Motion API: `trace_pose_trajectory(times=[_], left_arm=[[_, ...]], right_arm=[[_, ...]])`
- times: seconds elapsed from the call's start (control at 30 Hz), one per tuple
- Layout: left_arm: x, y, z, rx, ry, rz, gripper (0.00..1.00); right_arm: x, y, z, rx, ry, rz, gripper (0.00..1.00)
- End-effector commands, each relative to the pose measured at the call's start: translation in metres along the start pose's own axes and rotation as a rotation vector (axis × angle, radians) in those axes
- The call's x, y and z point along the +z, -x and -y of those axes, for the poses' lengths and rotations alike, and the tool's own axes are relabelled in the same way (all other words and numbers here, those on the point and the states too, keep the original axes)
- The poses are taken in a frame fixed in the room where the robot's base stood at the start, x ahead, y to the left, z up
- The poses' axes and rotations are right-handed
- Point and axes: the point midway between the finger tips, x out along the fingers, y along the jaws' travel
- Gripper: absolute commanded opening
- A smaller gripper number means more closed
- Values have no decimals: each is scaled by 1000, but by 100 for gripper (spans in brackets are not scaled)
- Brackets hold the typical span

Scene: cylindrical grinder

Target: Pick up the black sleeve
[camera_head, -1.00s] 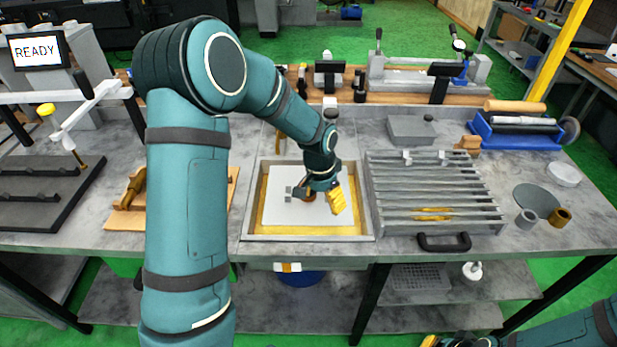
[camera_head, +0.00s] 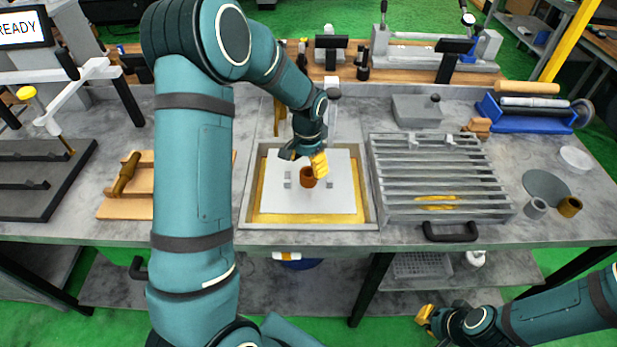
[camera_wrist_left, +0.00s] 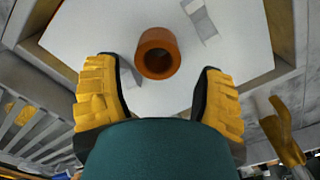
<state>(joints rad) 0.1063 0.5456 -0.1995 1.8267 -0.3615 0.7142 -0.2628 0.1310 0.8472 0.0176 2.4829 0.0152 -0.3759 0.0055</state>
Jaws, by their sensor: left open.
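A copper-brown hollow sleeve (camera_head: 307,178) stands upright on the white plate in the framed tray (camera_head: 249,190). It also shows in the left wrist view (camera_wrist_left: 157,54), its round bore facing the camera. No sleeve that I can clearly call black is in view. My left gripper (camera_head: 304,160) is over the tray, just behind and above the brown sleeve. In the left wrist view its yellow-padded fingers (camera_wrist_left: 160,100) are wide apart and empty, with the sleeve beyond them. My right gripper (camera_head: 432,325) is low at the bottom right, in front of the bench; its opening is unclear.
Small grey blocks (camera_head: 288,180) flank the sleeve on the plate. A slatted grey rack (camera_head: 432,172) stands right of the tray. A grey sleeve (camera_head: 536,208) and a bronze sleeve (camera_head: 569,206) stand at far right beside a dark disc (camera_head: 547,186). A wooden board (camera_head: 122,207) lies left.

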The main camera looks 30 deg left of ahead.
Motion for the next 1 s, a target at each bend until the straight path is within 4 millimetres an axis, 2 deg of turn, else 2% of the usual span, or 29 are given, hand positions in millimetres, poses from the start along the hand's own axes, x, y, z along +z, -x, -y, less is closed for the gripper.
trace_pose_trajectory(times=[0.4, 0.7, 0.73, 0.87, 0.9, 1.0], left_arm=[[1, -49, -3, 1, 0, 3, 70], [1, -53, -3, 0, 1, 0, 70], [1, -53, -3, 0, 1, 0, 68], [1, -53, -3, 0, 0, 0, 22], [1, -53, -3, 0, 0, 0, 8], [0, -52, -3, 0, 0, -2, 8]], right_arm=[[0, -3, -1, 1, 0, 0, 0], [0, -3, -1, 1, 0, 0, 0], [0, -3, -1, 1, 0, 0, 0], [0, -3, -1, 1, 0, 0, 0], [0, -3, -1, 1, 0, 0, 0], [0, -3, -1, 1, 0, 0, 0]])
